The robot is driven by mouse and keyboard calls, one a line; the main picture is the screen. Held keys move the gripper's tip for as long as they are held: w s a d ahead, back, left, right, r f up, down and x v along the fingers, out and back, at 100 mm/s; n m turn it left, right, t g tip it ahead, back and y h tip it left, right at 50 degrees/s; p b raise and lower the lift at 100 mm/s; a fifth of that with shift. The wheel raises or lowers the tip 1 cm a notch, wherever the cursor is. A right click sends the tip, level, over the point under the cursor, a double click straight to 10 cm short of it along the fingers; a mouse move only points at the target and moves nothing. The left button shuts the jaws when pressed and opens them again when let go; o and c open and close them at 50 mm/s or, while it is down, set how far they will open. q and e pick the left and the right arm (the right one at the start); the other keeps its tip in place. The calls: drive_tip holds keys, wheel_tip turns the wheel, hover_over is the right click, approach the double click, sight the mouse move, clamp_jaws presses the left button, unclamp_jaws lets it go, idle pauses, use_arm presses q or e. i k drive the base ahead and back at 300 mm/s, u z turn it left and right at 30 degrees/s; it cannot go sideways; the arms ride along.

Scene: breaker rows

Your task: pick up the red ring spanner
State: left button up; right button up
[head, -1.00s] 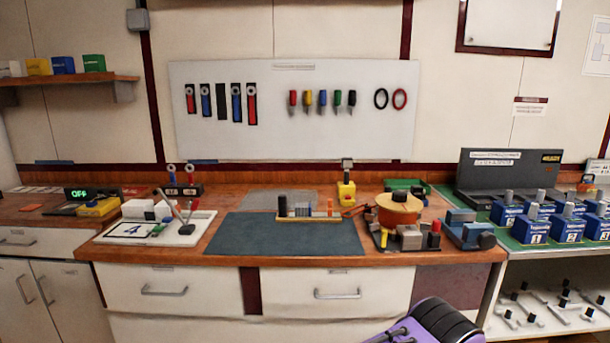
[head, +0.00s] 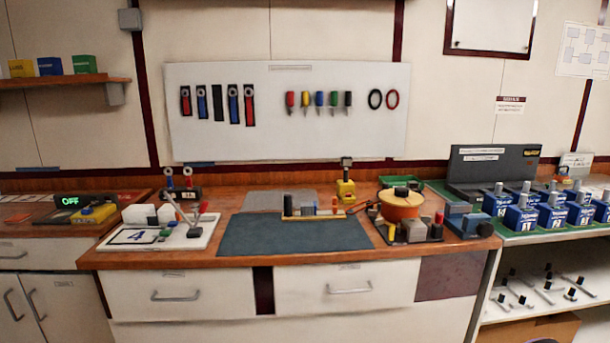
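Spanner-like tools hang in dark outlines at the left of the white wall board. Two have red handles: a red one at the far left (head: 185,101) and a longer red one (head: 249,106). Between them are two blue-handled tools and an empty dark outline (head: 218,103). Two more ring-topped tools stand in a small holder on the bench, one with a reddish handle (head: 188,181). They are too small to tell for certain which is the red ring spanner. Neither gripper is in view.
The wooden bench holds a blue-grey mat (head: 285,236), a white tray (head: 155,237) and an orange round device (head: 400,203). Blue numbered blocks (head: 522,218) stand at the right. White drawers (head: 180,292) front the bench. The mat's front is clear.

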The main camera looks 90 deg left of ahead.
sight(189, 180)
drive_tip(key=k, duration=1.7)
drive_tip(key=u, duration=1.55)
